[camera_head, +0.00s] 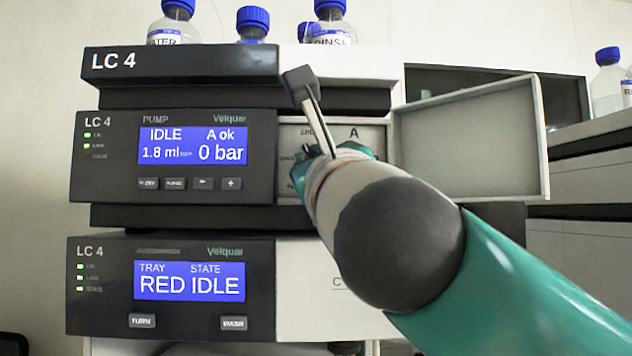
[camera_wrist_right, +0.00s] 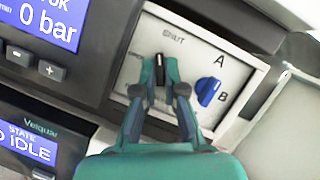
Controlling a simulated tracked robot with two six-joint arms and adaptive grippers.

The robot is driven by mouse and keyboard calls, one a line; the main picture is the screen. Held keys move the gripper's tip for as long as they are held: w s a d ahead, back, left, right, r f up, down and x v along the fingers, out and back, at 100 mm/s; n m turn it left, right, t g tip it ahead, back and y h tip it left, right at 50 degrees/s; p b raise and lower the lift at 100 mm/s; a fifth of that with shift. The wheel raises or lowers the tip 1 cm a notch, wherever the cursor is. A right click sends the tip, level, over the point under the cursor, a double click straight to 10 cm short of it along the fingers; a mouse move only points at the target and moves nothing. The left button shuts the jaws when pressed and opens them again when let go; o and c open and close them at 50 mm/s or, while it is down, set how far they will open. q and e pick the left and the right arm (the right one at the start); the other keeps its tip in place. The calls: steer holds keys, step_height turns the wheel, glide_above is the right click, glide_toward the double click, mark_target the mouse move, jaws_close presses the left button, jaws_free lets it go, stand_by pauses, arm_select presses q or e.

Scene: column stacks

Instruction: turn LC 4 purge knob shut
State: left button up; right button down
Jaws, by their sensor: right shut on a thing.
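The LC 4 pump module (camera_head: 180,155) shows IDLE and 0 bar. To the right of its screen is a pale recessed valve panel (camera_head: 290,135); it also shows in the wrist view (camera_wrist_right: 195,62). There a small black knob (camera_wrist_right: 160,62) sits near printed lettering, which is partly blurred. My right gripper (camera_wrist_right: 159,75) is shut on this knob, one teal finger on each side. Its exact pointer angle is hard to tell. In the head view my right wrist hides the knob and most of the gripper. My left gripper is not in view.
A blue knob (camera_wrist_right: 208,92) with A and B marks is close to the right of my fingers. An open panel door (camera_head: 470,140) stands to the right of the valve panel. Blue-capped bottles (camera_head: 253,25) stand on top. The tray module (camera_head: 170,285) is below.

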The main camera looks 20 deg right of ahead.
steer(key=m, duration=0.1)
steer(key=m+h, duration=0.1)
steer(key=m+h+b, duration=0.1)
steer(key=shift+w+a+f+m, duration=0.2)
steer(key=shift+a+f+m, duration=0.05)
steer(key=shift+f+m, duration=0.15)
steer(key=shift+r+m+h+b, duration=0.1)
steer(key=shift+m+h+b, duration=0.15)
steer(key=shift+m+h, duration=0.5)
steer(key=shift+r+m+h+b, duration=0.1)
steer(key=shift+m+h+b, duration=0.15)
steer(key=shift+m, duration=0.9)
steer(key=c, duration=1.3)
jaws_free()
steer(key=shift+o, duration=0.2)
steer(key=shift+r, duration=0.1)
steer(key=shift+s, duration=0.1)
